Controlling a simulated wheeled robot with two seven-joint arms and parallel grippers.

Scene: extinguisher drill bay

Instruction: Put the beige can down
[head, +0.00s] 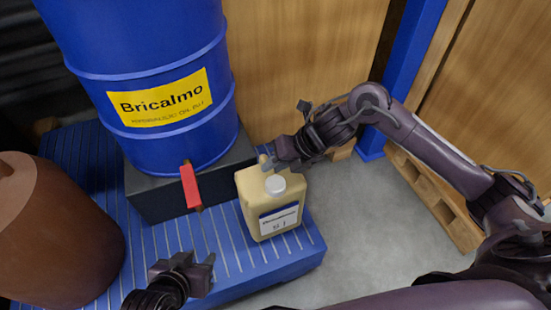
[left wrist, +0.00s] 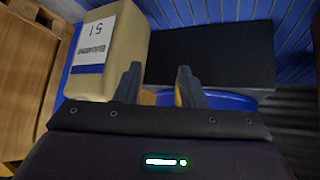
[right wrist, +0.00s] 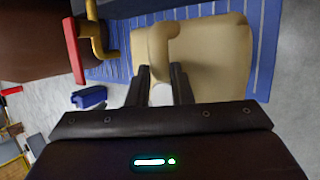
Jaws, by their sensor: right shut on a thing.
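The beige can (head: 270,205) stands upright on the blue ribbed pallet (head: 265,270) at its front right corner, with a white cap and a white label. It looks in contact with the pallet, but its underside is hidden. My right gripper (head: 268,163) is shut on the can's handle at the top; the handle also shows between the fingers in the right wrist view (right wrist: 160,45). My left gripper (head: 200,265) is open and empty, low in front of the pallet and left of the can. The can also shows in the left wrist view (left wrist: 112,45).
A blue drum (head: 150,70) labelled Bricalmo rests on a black block (head: 160,200) behind the can's left, with a red tap handle (head: 190,186) sticking out. A brown drum (head: 55,235) stands at left. Grey floor (head: 380,240) is free at right, beside a wooden pallet (head: 435,200).

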